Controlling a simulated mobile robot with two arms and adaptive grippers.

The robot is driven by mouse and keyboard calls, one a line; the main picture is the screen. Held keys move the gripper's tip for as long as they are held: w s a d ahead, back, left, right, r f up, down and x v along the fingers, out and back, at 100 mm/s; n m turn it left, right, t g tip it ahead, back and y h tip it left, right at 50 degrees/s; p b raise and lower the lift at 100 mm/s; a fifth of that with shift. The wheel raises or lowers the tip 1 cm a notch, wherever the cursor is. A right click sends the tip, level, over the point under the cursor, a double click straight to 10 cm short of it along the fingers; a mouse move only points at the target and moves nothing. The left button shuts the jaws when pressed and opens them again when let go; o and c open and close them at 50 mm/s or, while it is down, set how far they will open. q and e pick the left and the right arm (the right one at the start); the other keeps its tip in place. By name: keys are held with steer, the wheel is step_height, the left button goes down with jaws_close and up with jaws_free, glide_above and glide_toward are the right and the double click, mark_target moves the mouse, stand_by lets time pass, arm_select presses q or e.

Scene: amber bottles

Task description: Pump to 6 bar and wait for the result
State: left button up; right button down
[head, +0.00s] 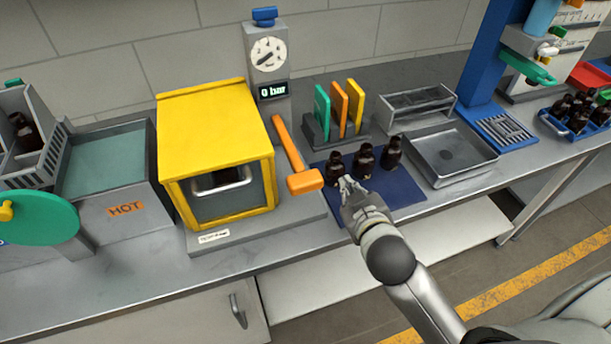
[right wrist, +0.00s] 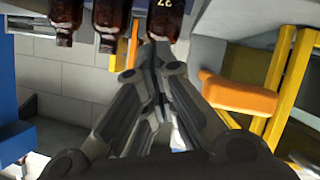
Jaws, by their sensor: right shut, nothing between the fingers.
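The yellow chamber (head: 215,120) has a clear front, with a metal holder and something dark inside. Behind it, a grey column carries a round dial (head: 269,53) and a display (head: 273,90) reading "0 bar". An orange pump lever (head: 290,145) leans beside the chamber, its grip low and toward the front; the grip (right wrist: 238,95) also shows in the right wrist view. My right gripper (head: 347,184) is shut and empty, right of the grip and apart from it, close to the nearest dark bottle (head: 335,165). My left gripper is not in view.
Three bottles stand on a blue mat (head: 405,190). Behind them is a rack with green, orange and yellow plates (head: 339,108). A metal tray (head: 470,170) lies to the right, and a bath marked HOT (head: 105,165) to the left.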

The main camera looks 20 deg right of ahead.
steer(key=w+a+r+n+t+y, duration=0.3)
steer(key=r+t, duration=0.1)
steer(key=r, duration=0.6)
steer(key=w+a+r+n+t+y, duration=0.2)
steer(key=a+r+n+t, duration=0.15)
steer(key=r, duration=0.55)
steer(key=s+a+r+n+y, duration=0.2)
steer(key=a+r+n+y, duration=0.55)
steer(key=n+y, duration=0.3)
steer(key=s+a+f+n+g+y, duration=0.1)
steer(key=s+a+n+g+y, duration=0.55)
steer(key=n+g, duration=0.75)
steer(key=w+d+f+h, duration=0.8)
steer(key=d+h, duration=0.4)
steer(key=h, duration=0.2)
steer(key=shift+w+d+f+n+t, duration=0.3)
steer(key=shift+w+f+n+t, duration=0.1)
steer(key=shift+f, duration=0.5)
